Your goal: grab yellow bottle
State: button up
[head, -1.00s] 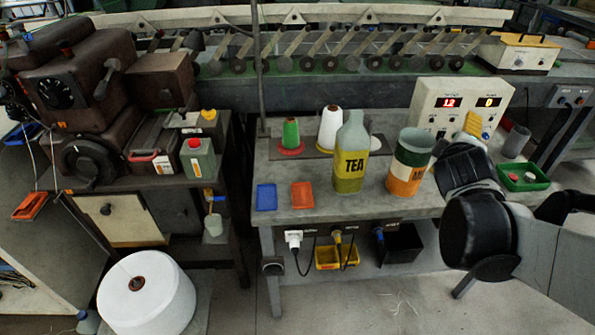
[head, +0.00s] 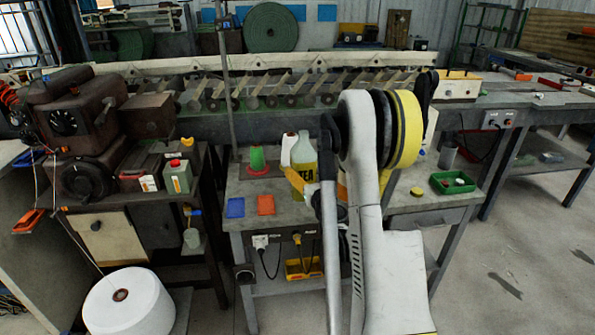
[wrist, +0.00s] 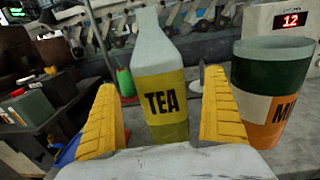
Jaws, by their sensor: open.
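The yellow bottle, labelled TEA, stands upright on the workbench, with a pale grey-green neck and a yellow lower part. It shows in the head view (head: 304,152), partly covered by my arm and a yellow finger. In the wrist view the bottle (wrist: 163,80) stands upright between the two yellow fingers of my gripper (wrist: 158,80). The gripper is open, with visible gaps on both sides of the bottle. I cannot tell how far ahead of the fingers the bottle stands.
A green, white and orange container (wrist: 270,95) stands close to the right finger. Blue (head: 235,207) and red (head: 266,204) trays lie at the bench's front. A green tray (head: 452,183) is at right.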

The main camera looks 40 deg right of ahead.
jog(key=shift+x, duration=0.8)
jog(key=w, duration=0.1)
jog(key=w+d+b, duration=0.1)
jog(key=w+f+b, duration=0.1)
jog(key=w, duration=0.1)
jog(key=shift+w+d+f, duration=0.1)
jog(key=shift+d, duration=0.3)
jog(key=shift+w+d, duration=0.1)
jog(key=shift+w, duration=0.15)
jog(key=shift+r, duration=0.2)
jog(key=c, duration=1.5)
jog(key=shift+o, duration=0.2)
jog(key=shift+r, duration=0.15)
